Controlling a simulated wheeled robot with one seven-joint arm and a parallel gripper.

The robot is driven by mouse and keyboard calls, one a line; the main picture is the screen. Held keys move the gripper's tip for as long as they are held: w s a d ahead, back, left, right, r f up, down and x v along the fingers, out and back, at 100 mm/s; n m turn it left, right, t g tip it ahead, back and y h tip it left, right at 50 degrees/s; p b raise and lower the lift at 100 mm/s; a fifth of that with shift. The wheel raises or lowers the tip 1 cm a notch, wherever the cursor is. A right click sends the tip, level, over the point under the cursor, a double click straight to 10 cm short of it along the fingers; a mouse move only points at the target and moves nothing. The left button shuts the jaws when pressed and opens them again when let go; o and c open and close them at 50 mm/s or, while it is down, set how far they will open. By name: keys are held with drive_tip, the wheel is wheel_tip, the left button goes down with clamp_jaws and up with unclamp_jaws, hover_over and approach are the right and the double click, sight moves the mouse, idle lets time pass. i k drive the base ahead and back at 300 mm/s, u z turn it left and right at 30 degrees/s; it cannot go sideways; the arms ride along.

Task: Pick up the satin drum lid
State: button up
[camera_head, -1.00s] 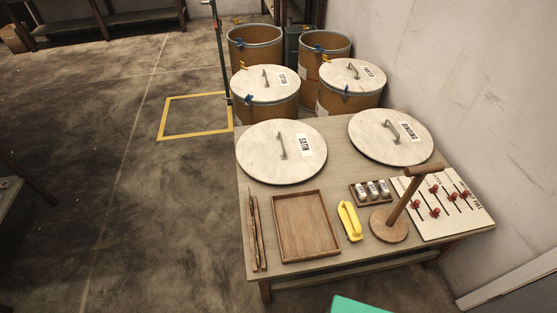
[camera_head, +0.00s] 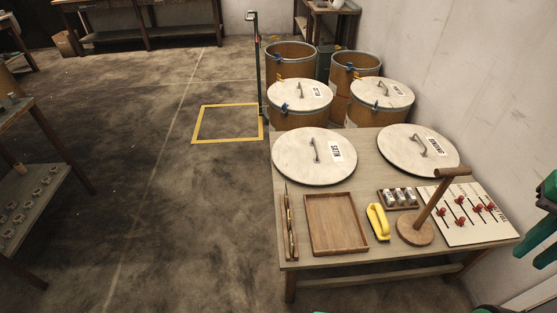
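The satin drum lid (camera_head: 300,161) is a round, pale, worn disc with a grey bar handle (camera_head: 315,150) and a white SATIN label. It lies flat at the back left of the wooden table (camera_head: 368,182), and nothing is touching its handle. Green and dark parts that look like my gripper (camera_head: 541,222) show at the right edge, cut off by the frame. They are beyond the table's right side, well apart from the lid. I cannot make out whether the fingers are open or shut.
A similar BINDING lid (camera_head: 400,153) lies to the right. A wooden tray (camera_head: 335,225), yellow handled tool (camera_head: 378,222), wooden post stand (camera_head: 416,232) and slider board (camera_head: 468,230) fill the front. Two lidded drums (camera_head: 296,117) stand behind, with open drums beyond.

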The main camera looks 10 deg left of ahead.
sight(311, 155)
drive_tip(key=u, duration=2.05)
drive_tip(key=i, duration=4.2)
drive_tip(key=z, duration=2.65)
